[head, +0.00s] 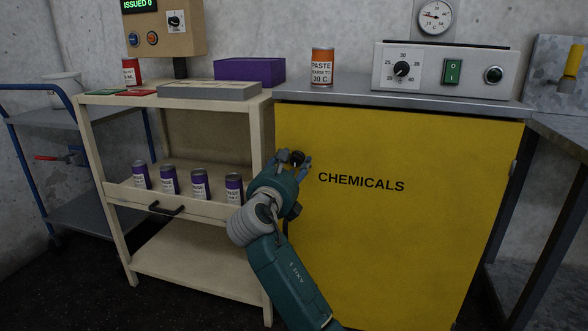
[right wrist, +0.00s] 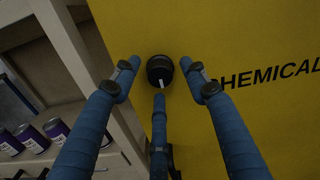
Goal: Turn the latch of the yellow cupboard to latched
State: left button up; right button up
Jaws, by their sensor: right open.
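The yellow cupboard (head: 400,230) stands at the right of the head view, its door shut and marked CHEMICALS. Its latch is a round black knob (right wrist: 159,68) near the door's upper left edge; in the head view the knob (head: 297,157) shows between my fingers. A white mark on the knob points down and slightly right in the right wrist view. My right gripper (head: 294,164) is open in front of the knob, with fingers on both sides and one below. In the right wrist view the open gripper (right wrist: 158,78) shows no clear contact with the knob. My left gripper is not in view.
A cream shelf unit (head: 100,188) with several purple-labelled cans stands close left of the cupboard. On the cupboard top are an orange PASTE can (head: 322,67) and a control box (head: 445,70). A metal table (head: 565,130) stands at the right.

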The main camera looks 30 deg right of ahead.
jog(key=shift+w+d, duration=0.3)
jog(key=shift+d, duration=0.05)
jog(key=shift+c, duration=0.5)
grip_shut()
